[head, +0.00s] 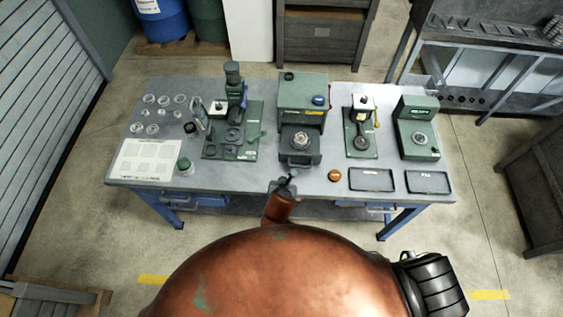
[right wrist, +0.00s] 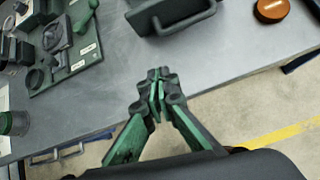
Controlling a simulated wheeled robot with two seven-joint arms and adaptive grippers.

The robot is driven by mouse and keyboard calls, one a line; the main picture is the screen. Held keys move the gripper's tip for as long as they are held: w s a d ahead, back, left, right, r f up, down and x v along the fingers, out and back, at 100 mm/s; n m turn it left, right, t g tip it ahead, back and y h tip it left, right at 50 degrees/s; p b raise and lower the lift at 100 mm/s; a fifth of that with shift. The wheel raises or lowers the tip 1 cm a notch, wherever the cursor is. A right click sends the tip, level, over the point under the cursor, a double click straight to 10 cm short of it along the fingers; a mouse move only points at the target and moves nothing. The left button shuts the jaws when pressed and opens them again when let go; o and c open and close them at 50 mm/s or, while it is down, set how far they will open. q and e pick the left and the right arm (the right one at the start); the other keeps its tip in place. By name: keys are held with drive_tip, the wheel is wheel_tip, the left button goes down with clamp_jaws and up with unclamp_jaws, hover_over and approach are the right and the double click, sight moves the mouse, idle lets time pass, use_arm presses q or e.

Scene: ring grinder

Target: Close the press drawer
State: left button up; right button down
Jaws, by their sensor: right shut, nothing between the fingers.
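The green press (head: 303,100) stands at the middle of the table. Its drawer (head: 286,158) sticks out at the front, with a round metal piece (head: 301,140) on it. In the right wrist view the drawer's dark front and bar handle (right wrist: 185,22) show at the top. My right gripper (head: 288,178) is shut and empty, just in front of the drawer near the table's front edge. Its closed fingertips (right wrist: 158,76) point toward the handle with a gap between. My left gripper is not in view.
A green lever device (head: 233,130) stands left of the press, and two smaller green machines (head: 361,130) (head: 418,130) stand right. An orange-brown puck (head: 334,175) lies right of my gripper. Several clear cups (head: 150,115) are at the left. The tabletop before the drawer is bare.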

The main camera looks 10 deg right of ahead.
sight(282, 160)
drive_tip(key=w+f, duration=0.2)
drive_tip(key=w+f+n, duration=0.1)
drive_tip(key=w+f, duration=0.1)
drive_tip(key=w, duration=0.1)
drive_tip(key=w+d+f+n, duration=0.1)
drive_tip(key=w+f, duration=0.1)
drive_tip(key=shift+w+t, duration=0.3)
drive_tip(key=shift+w, duration=0.1)
drive_tip(key=shift+w+d+r+p, duration=0.15)
drive_tip(key=shift+w+p, duration=0.1)
drive_tip(key=shift+w, duration=0.35)
drive_tip(key=shift+w+d+p, duration=0.15)
drive_tip(key=shift+w+p, duration=0.05)
drive_tip(key=shift+w, duration=0.35)
drive_tip(key=shift+w+d, duration=0.2)
drive_tip(key=shift+w, duration=0.4)
